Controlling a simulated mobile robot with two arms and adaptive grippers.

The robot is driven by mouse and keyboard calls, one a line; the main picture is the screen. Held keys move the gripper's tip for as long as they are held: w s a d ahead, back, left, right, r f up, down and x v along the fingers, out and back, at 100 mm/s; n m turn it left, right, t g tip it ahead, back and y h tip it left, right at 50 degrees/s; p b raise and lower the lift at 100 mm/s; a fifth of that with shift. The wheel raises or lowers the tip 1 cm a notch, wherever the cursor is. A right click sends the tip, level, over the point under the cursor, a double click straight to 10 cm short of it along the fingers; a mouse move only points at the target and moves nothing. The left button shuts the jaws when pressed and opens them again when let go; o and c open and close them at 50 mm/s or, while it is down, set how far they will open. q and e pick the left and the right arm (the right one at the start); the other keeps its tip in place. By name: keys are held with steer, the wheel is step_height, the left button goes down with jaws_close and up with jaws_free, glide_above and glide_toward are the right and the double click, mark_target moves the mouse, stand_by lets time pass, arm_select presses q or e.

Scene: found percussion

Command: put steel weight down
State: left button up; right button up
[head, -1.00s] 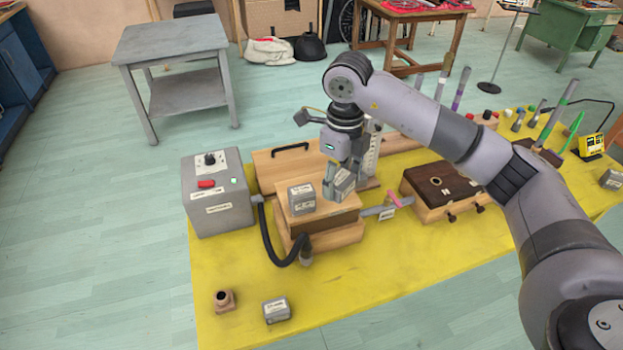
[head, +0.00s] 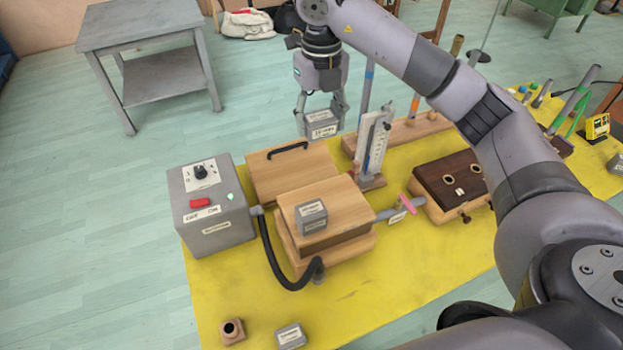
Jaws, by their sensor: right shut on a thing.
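My right gripper (head: 322,108) is shut on a grey steel weight (head: 322,124) with a white label. It holds the weight in the air, above and behind the wooden box at the table's far edge. A second grey steel weight (head: 311,214) rests on top of the wooden box (head: 345,208). A third grey steel weight (head: 290,336) lies on the yellow table (head: 235,285) near the front. My left gripper is not in view.
A grey control box (head: 212,210) with a black hose (head: 268,255) stands at left. A wooden lid board with a black handle (head: 290,175), an upright gauge (head: 371,145) and a dark-topped box (head: 450,180) are close by. The front middle of the yellow table is clear.

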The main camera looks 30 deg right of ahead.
mark_target(322, 138)
steer(key=f, duration=0.2)
steer(key=s+f, duration=0.1)
steer(key=f, duration=0.2)
steer(key=shift+s+a+f, duration=0.1)
steer(key=shift+s, duration=0.1)
steer(key=f, duration=0.3)
steer(key=f+p, duration=0.1)
steer(key=f, duration=0.2)
steer(key=f+p, duration=0.1)
steer(key=f, duration=0.2)
steer(key=shift+w+f, duration=0.25)
steer(key=shift+f+p, duration=0.3)
steer(key=shift+f, duration=0.05)
step_height(322, 138, down, 4)
steer(key=shift+r+p, duration=0.25)
steer(key=shift+p, duration=0.2)
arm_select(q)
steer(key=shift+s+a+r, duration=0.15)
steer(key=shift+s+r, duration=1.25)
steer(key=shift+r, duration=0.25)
arm_select(e)
steer(key=shift+f, duration=0.2)
